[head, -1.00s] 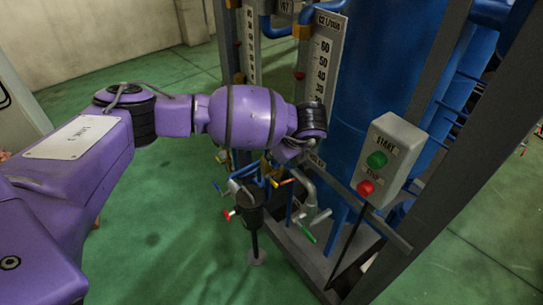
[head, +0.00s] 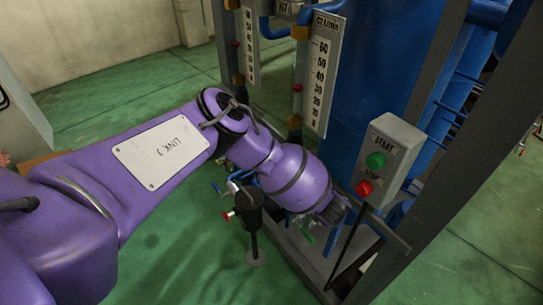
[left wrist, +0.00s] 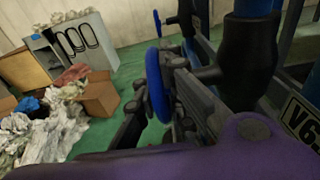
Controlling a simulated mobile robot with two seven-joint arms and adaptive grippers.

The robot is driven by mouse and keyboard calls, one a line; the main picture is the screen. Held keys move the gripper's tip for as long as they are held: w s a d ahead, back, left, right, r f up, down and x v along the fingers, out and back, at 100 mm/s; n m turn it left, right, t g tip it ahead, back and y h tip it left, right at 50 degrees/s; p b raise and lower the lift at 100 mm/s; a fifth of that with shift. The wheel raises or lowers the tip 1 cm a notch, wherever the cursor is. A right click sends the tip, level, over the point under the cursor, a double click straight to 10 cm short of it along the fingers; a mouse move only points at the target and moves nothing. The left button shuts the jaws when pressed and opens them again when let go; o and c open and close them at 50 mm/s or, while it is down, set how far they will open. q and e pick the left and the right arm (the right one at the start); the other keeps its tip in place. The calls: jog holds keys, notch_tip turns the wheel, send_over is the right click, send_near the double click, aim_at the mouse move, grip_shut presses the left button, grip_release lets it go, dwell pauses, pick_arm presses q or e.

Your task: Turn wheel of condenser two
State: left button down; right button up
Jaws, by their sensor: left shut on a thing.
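In the left wrist view a blue handwheel (left wrist: 154,82) stands edge-on between the dark fingers of my left gripper (left wrist: 160,112), which is shut on its rim. The wheel sits on a dark valve body (left wrist: 248,55). A white plate (left wrist: 302,122) beside it begins with "V6"; the rest is cut off. In the head view my left gripper (head: 338,212) is low at the rig, below the start/stop box, and my purple arm hides the held wheel. I cannot read which condenser the wheel belongs to. My right gripper is not in view.
A second blue handwheel (left wrist: 157,22) is farther back. The start/stop box (head: 385,160) and a dark frame post (head: 425,165) are close to my gripper. A black valve stand (head: 250,212) is left of it. Cartons (left wrist: 98,93) and crumpled sheets lie beyond. The green floor is clear at left.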

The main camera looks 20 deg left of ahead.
pick_arm(q)
jog(key=shift+t+y, duration=0.6)
jog(key=shift+y, duration=0.2)
jog(key=c, duration=1.8)
grip_release()
jog(key=shift+c, duration=0.2)
jog(key=v, duration=1.2)
jog(key=shift+f, duration=0.25)
jog(key=shift+s, duration=0.1)
